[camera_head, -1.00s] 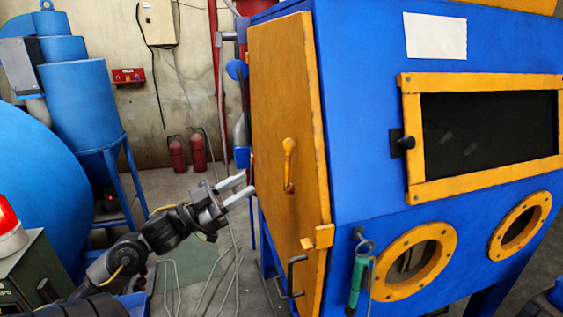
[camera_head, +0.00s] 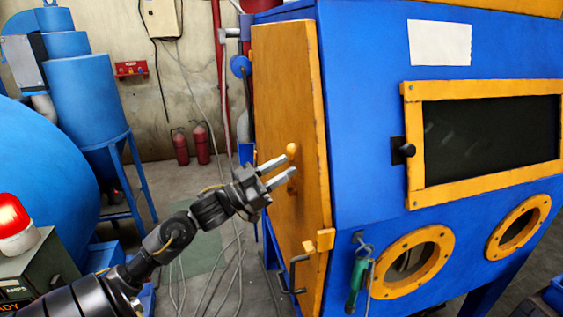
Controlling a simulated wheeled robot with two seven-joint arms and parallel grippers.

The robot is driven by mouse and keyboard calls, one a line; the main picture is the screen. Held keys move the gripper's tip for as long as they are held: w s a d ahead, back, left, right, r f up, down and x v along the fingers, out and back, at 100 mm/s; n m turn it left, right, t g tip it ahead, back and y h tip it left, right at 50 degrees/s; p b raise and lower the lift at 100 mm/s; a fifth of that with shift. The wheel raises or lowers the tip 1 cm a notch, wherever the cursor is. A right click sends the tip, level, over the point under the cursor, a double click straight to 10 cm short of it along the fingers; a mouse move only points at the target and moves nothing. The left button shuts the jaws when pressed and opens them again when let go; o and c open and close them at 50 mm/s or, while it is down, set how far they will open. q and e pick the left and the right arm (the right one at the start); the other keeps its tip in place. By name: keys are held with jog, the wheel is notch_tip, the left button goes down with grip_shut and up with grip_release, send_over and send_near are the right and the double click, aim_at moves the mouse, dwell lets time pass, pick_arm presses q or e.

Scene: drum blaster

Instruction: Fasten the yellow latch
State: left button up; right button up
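The yellow latch (camera_head: 292,149) is a small handle with a rounded top on the side door (camera_head: 285,80) of the blue blasting cabinet. My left gripper (camera_head: 290,164) is in front of the door at the latch, its two pale fingers apart and pointing right. The fingers cover the lower part of the latch; whether they touch it I cannot tell. Nothing shows between the fingers. The door looks closed or nearly closed against the cabinet. My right gripper is not in view.
A yellow bracket (camera_head: 319,241) and a black pull handle (camera_head: 296,275) are low on the door's near edge. A green tool (camera_head: 356,280) hangs on the cabinet front. Cables (camera_head: 222,275) lie on the floor. Blue tanks (camera_head: 88,95) stand at left.

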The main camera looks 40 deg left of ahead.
pick_arm(q)
jog(key=shift+w+d+r, duration=0.1)
jog(key=shift+w+d, duration=0.1)
jog(key=shift+w, duration=0.15)
jog(key=shift+c, duration=0.4)
